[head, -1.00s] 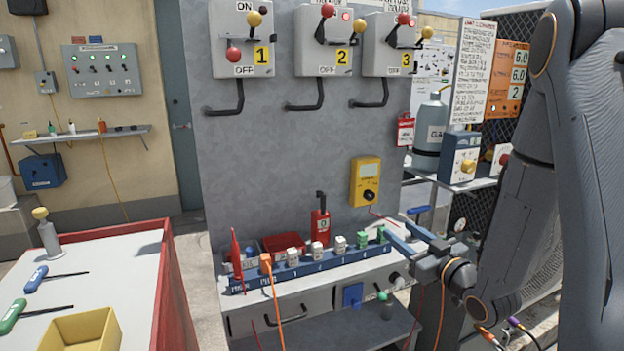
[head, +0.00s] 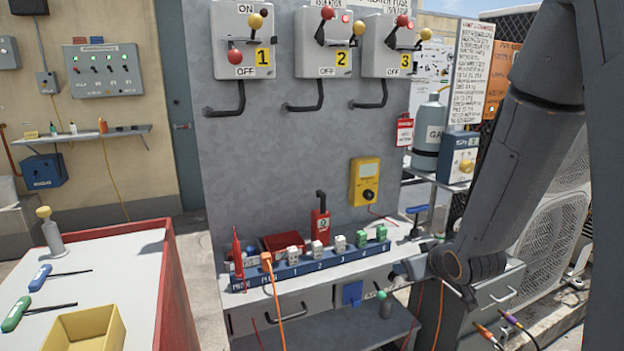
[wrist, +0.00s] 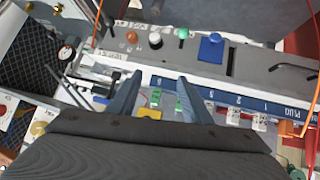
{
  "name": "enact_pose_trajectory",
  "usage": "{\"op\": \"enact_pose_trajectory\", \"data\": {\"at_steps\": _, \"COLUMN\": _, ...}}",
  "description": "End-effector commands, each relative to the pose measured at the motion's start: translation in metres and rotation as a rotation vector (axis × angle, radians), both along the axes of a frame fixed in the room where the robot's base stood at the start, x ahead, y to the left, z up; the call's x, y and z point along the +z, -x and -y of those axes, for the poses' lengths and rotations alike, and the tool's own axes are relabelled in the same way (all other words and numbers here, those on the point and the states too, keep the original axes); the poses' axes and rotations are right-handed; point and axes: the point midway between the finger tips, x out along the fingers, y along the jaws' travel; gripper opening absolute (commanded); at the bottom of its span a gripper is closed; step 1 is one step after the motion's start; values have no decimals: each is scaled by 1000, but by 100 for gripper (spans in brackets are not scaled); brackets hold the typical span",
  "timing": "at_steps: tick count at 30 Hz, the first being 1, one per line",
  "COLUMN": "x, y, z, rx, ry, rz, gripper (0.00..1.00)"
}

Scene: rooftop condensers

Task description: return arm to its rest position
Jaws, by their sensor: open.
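My gripper shows in the wrist view (wrist: 160,98), with its two blue fingers spread apart and nothing between them. Behind the fingers lies the blue numbered plug strip (wrist: 245,100) with white and green plugs. In the head view my arm comes down at the right, and its wrist hangs by the right end of the bench. The fingers are mostly hidden there behind the wrist. The blue strip (head: 262,274) lies on the bench to the left of the wrist, with an orange plug (head: 266,259) and green plugs (head: 381,233) in it.
A grey panel carries three numbered switch boxes (head: 242,40) and a yellow meter (head: 364,182). A red canister (head: 320,224) stands behind the strip. A red-sided table (head: 130,255) with screwdrivers and a yellow bin (head: 85,330) is at left. Condenser units (head: 540,240) stand behind my arm.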

Motion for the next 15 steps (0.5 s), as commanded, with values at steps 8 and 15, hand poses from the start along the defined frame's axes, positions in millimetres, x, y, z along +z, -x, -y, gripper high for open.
{"op": "enact_pose_trajectory", "data": {"at_steps": 8, "x": -7, "y": 99, "z": -9, "rx": -160, "ry": 16, "rz": -409, "gripper": 45}}
{"op": "enact_pose_trajectory", "data": {"at_steps": 15, "x": 2, "y": 198, "z": -37, "rx": -247, "ry": -23, "rz": -737, "gripper": 45}}
